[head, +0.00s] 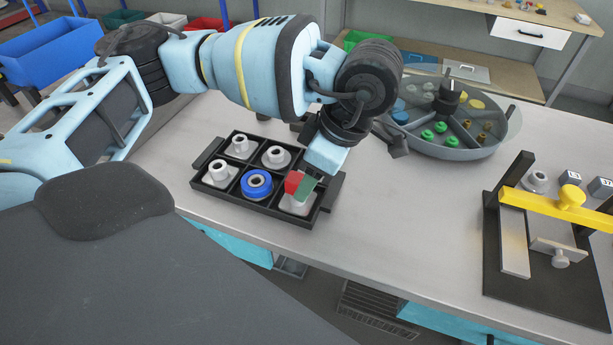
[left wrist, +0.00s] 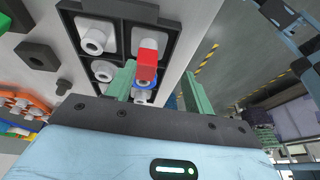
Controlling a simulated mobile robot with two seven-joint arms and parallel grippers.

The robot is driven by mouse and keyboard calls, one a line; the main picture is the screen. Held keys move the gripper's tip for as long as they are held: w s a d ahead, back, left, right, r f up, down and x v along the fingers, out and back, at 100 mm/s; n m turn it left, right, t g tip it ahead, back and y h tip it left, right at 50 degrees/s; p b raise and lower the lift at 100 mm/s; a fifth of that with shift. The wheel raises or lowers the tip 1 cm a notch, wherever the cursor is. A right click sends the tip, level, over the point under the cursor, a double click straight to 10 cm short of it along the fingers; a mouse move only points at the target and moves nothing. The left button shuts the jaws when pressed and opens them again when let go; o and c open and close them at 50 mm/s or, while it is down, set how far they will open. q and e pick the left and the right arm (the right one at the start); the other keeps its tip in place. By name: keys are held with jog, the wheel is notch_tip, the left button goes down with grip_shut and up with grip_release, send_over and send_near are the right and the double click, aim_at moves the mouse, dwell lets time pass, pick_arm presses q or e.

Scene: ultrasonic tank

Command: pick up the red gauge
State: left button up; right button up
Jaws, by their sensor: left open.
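The red gauge (head: 293,183) is a small red block at the right front of the black tray (head: 240,206), above a white fitting. My left gripper (head: 301,187) is open and points down at it, with one green finger beside the red block. In the left wrist view the red gauge (left wrist: 147,63) shows between the two green fingers of the left gripper (left wrist: 156,88), nearer the finger on the left. I cannot tell whether that finger touches it. The gauge's lower part is hidden. My right gripper is not in view.
The tray also holds white fittings (head: 276,156) and a blue ring (head: 257,183). A round divided dish (head: 460,150) stands behind, to the right. A black stand with a yellow bar (head: 545,207) is at the far right. The table between is clear.

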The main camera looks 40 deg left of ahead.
aim_at(293, 176)
pick_arm(q)
jog(key=shift+w+a+r+y, duration=0.3)
jog(key=shift+w+a+r, duration=0.2)
jog(key=shift+a+r, duration=0.2)
jog(key=shift+x, duration=1.25)
jog(key=shift+a+b+x, duration=0.2)
jog(key=shift+b+x, duration=0.15)
jog(key=shift+x, duration=1)
jog(key=shift+a+b+x, duration=0.15)
jog(key=shift+b+x, duration=0.15)
jog(key=shift+x, duration=1.1)
jog(key=shift+w+r, duration=0.15)
jog(key=shift+w, duration=0.05)
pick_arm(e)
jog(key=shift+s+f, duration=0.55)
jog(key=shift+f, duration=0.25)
pick_arm(q)
jog(key=shift+c, duration=0.3)
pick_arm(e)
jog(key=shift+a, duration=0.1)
pick_arm(q)
jog(key=c, duration=1)
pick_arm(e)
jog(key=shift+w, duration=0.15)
pick_arm(q)
jog(key=shift+r, duration=0.15)
